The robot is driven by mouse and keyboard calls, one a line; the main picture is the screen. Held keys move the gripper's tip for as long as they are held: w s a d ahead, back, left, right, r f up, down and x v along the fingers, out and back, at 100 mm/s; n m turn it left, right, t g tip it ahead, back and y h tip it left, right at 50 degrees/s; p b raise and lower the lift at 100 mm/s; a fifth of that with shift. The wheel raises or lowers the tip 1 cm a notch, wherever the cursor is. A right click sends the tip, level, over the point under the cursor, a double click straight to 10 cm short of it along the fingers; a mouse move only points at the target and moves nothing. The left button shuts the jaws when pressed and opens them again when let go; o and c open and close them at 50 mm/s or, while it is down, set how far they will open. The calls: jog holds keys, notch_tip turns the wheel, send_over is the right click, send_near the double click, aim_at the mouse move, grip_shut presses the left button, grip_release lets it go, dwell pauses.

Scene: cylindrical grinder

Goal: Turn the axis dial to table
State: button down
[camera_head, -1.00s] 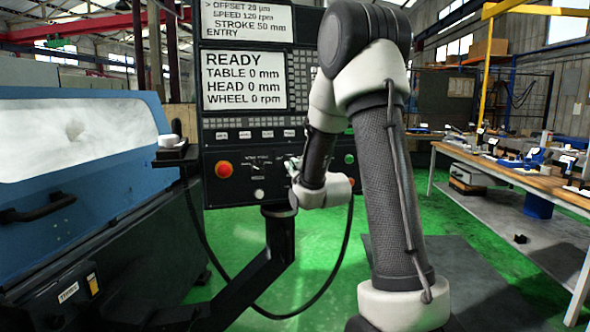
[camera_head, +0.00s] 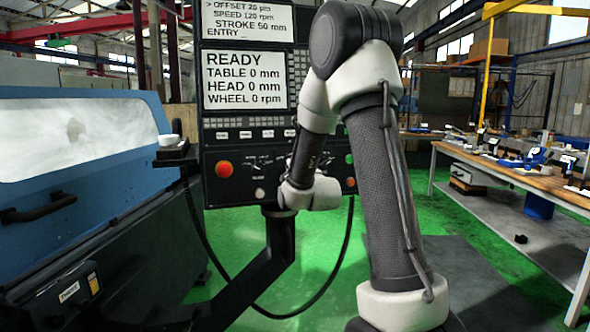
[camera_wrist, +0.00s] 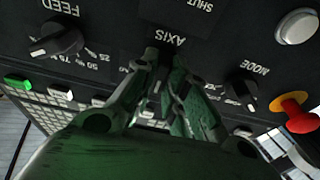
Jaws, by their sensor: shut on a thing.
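In the camera_wrist view the panel appears upside down. My gripper (camera_wrist: 162,58) reaches down to it just below the AXIS label. Its two fingers are closed around the axis dial (camera_wrist: 157,80), which shows only as a dark sliver between them. The dial's pointer and position marks are largely covered, so I cannot tell its setting. In the camera_head view my arm hides the gripper and the axis dial in front of the control panel (camera_head: 215,140).
The feed dial (camera_wrist: 56,40) and the mode dial (camera_wrist: 240,95) flank the axis dial closely. A red button (camera_wrist: 298,115) and a white button (camera_wrist: 298,26) are at the right. The screen (camera_head: 245,80) reads READY, TABLE 0 mm. A workbench (camera_head: 520,172) stands at right.

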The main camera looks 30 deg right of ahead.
jog(key=c, duration=1.4)
grip_release()
jog(key=shift+c, duration=0.2)
jog(key=v, duration=0.7)
jog(key=shift+s, duration=0.3)
jog(key=shift+a, duration=0.1)
